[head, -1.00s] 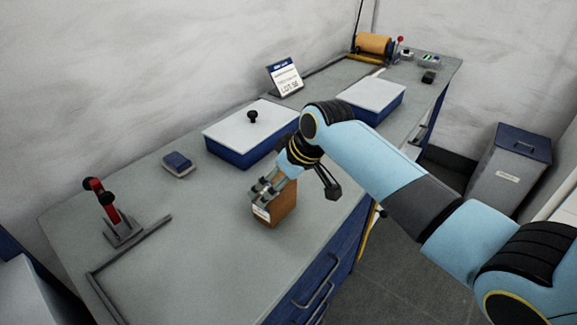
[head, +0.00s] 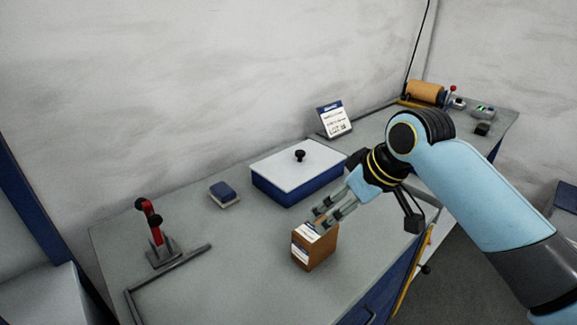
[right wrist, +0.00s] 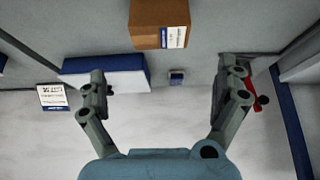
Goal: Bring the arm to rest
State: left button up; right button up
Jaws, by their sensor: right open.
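My right gripper (head: 319,218) is open in the head view, close to the top right of a brown box (head: 318,252) with a white label. The box stands upright on the grey workbench (head: 220,270). In the right wrist view, my two spread fingers (right wrist: 166,78) have nothing between them. The brown box (right wrist: 159,22) shows at the top of that view, apart from the fingers. My left gripper is out of view.
A blue case with a white lid (head: 290,165) stands behind the box. A small blue block (head: 224,194), a red-handled clamp (head: 155,232) and a sign (head: 334,118) are also on the bench. An orange roll (head: 426,92) is at the far end.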

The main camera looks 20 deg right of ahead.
jog(key=s+m+g+h, duration=0.2)
jog(key=s+m+h, duration=0.1)
jog(key=s, duration=2.2)
notch_tip(320, 180, down, 34)
jog(key=d+f+g+b, duration=0.1)
jog(key=d+b, duration=0.1)
jog(key=b, duration=0.8)
pick_arm(q)
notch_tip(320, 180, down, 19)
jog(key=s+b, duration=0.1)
jog(key=b, duration=0.7)
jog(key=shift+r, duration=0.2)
pick_arm(e)
jog(key=s+f+g, duration=0.1)
jog(key=s+f, duration=0.8)
jog(key=f, duration=0.3)
jog(key=s+d+f, duration=0.1)
jog(key=s+f, duration=0.9)
jog(key=f, duration=0.3)
jog(key=shift+s+f+g, duration=0.25)
jog(key=shift+g, duration=0.15)
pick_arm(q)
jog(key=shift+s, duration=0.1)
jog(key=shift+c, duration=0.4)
pick_arm(e)
jog(key=shift+c, duration=0.4)
